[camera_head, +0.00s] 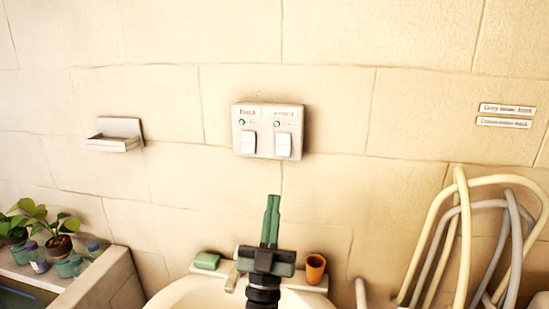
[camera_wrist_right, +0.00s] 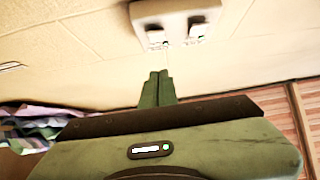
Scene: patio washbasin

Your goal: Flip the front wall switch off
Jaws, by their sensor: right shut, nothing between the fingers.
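A white switch box (camera_head: 268,112) is fixed to the tiled wall. It carries a left rocker switch (camera_head: 248,142) and a right rocker switch (camera_head: 283,145), each with a green light and a small label above that I cannot read surely. My right gripper (camera_head: 270,200) points up with its green fingers together and empty, below the box and apart from it in the picture. In the right wrist view the shut fingers (camera_wrist_right: 158,76) point towards the box (camera_wrist_right: 175,12), which is cut off by the top edge. My left gripper is not in view.
Below is a white basin (camera_head: 190,294) with a green soap bar (camera_head: 206,261) and an orange cup (camera_head: 315,269). Looped hoses (camera_head: 463,225) hang at right. A small wall shelf (camera_head: 112,142) and potted plants (camera_head: 60,243) are at left. The wall around the box is clear.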

